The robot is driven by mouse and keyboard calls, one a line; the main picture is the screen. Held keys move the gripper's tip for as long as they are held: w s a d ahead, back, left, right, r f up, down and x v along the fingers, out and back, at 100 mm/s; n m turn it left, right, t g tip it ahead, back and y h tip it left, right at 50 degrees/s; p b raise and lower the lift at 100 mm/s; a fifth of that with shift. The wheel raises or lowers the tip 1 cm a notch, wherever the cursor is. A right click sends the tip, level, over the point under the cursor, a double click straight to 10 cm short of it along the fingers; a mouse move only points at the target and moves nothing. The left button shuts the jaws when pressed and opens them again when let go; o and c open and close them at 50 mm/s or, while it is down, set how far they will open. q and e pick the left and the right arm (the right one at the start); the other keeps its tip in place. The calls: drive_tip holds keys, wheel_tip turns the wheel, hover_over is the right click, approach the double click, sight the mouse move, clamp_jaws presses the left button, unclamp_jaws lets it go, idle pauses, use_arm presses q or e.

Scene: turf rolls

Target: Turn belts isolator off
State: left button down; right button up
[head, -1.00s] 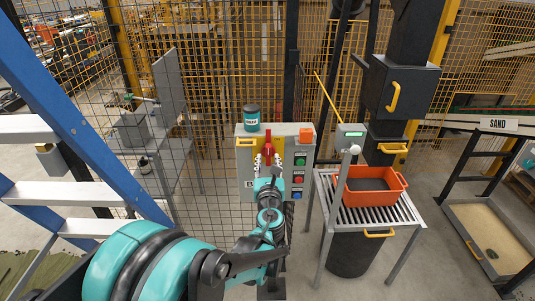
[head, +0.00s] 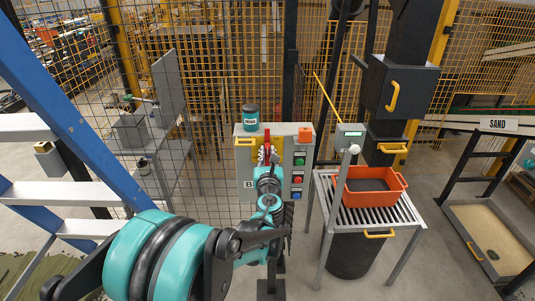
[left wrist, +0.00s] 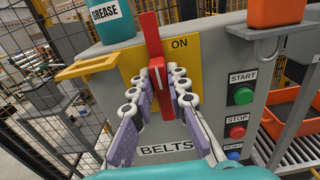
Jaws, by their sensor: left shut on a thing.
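The belts isolator is a red handle (left wrist: 151,38) on a yellow plate (left wrist: 185,50) of a grey control box (head: 245,170) labelled BELTS. The handle stands upright in the left wrist view, with ON printed to its right. My left gripper (left wrist: 163,88) has its beaded, purple-sided fingers on both sides of the lower part of the handle, shut on it. In the head view the left gripper (head: 267,158) covers much of the plate, and only a little red (head: 267,143) shows above it. My right gripper is in neither view.
Green START (left wrist: 243,95), red STOP (left wrist: 237,132) and blue RESET (left wrist: 233,155) buttons sit close right of the gripper. A GREASE can (head: 250,118) stands on the box. A blue ladder (head: 80,110) is at left, an orange tub (head: 370,190) on a roller stand at right.

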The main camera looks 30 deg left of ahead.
use_arm(q)
drive_tip(key=shift+n, duration=0.3)
drive_tip(key=shift+s+a+f+n+b, duration=0.25)
drive_tip(key=shift+a+f+n, duration=0.1)
drive_tip(key=shift+n, duration=2.5)
drive_tip(key=shift+s+a+f+n+b, duration=0.1)
drive_tip(key=shift+a+f+n+b, duration=0.2)
drive_tip(key=shift+n, duration=2.6)
drive_tip(key=shift+s+a+f+n+b, duration=0.25)
drive_tip(key=shift+f+n, duration=0.15)
drive_tip(key=shift+n, duration=2.45)
drive_tip(key=c, duration=1.5)
unclamp_jaws()
